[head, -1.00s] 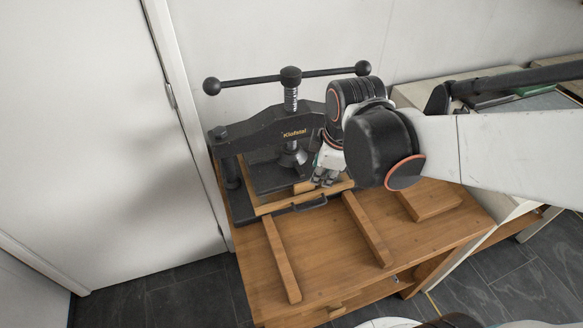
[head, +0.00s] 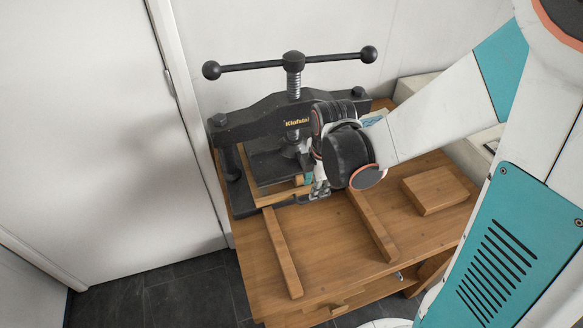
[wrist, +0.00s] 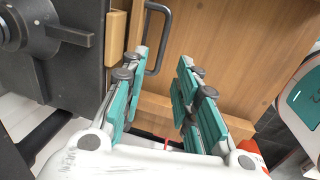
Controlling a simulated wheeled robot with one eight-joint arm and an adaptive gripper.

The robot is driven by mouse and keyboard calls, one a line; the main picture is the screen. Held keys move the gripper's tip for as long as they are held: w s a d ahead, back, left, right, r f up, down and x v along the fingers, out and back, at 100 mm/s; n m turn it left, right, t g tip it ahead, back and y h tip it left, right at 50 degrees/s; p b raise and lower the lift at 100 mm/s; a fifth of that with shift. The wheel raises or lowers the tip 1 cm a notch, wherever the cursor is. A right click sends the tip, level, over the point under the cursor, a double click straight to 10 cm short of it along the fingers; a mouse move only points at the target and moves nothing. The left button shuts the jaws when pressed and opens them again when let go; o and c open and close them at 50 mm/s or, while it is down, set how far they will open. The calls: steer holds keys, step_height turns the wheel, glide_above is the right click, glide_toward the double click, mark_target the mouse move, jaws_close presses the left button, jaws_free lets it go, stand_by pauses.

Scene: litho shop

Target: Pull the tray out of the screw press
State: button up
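The black screw press (head: 265,125) stands at the back left of the wooden table. The tray (head: 280,197) has a wooden front edge and sits in the press under the platen; its edge also shows in the wrist view (wrist: 116,38). The tray's black U-shaped handle (wrist: 166,40) sticks out from that edge. In the head view my gripper largely hides the handle. My gripper (head: 314,186) is low at the tray's front right. In the wrist view its teal fingers (wrist: 162,58) are open, with the handle just beyond and between the tips. I cannot tell whether they touch it.
Two wooden rails (head: 281,252) (head: 372,228) lie on the table (head: 325,260) in front of the press. A wooden block (head: 435,190) lies to the right. The press's long bar (head: 335,58) spans above. A door and wall (head: 95,130) stand close on the left.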

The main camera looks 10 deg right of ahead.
steer(key=f, duration=0.2)
steer(key=f+b, duration=0.1)
steer(key=f, duration=0.1)
steer(key=w+f+b, duration=0.1)
steer(key=f, duration=0.1)
steer(key=shift+f, duration=0.25)
jaws_close()
